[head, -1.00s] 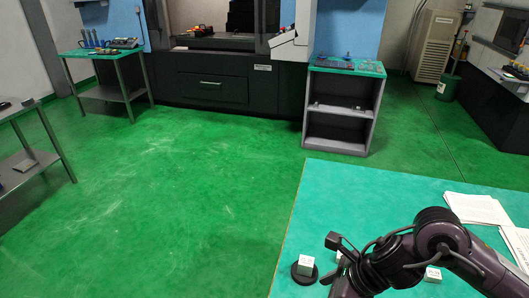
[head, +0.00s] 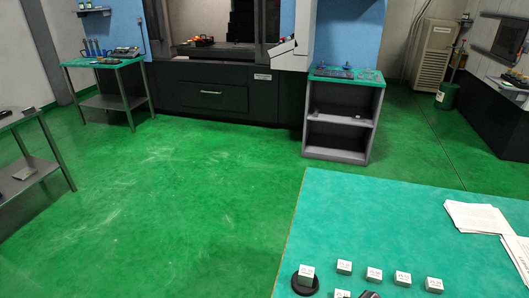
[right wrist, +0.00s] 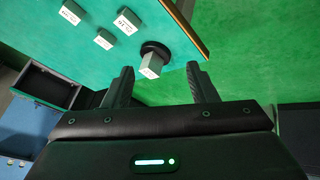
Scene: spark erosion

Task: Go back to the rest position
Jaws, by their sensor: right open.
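My right gripper (right wrist: 161,84) is open and empty in the right wrist view, its two fingers spread wide. Beyond the fingertips a small pale labelled block (right wrist: 151,66) stands on a round black base (right wrist: 155,48) near the table edge. In the head view the same block (head: 306,273) sits on its black base (head: 306,286) at the table's front left. Only a dark bit of my right arm shows at the bottom edge of the head view. My left gripper is in neither view.
Several more labelled blocks (head: 374,273) stand in loose rows on the green table (head: 400,215). White papers (head: 476,217) lie at its right. Beyond are a grey shelf unit (head: 341,120), a dark machine (head: 215,90) and side tables (head: 107,62). The floor (head: 190,180) is clear.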

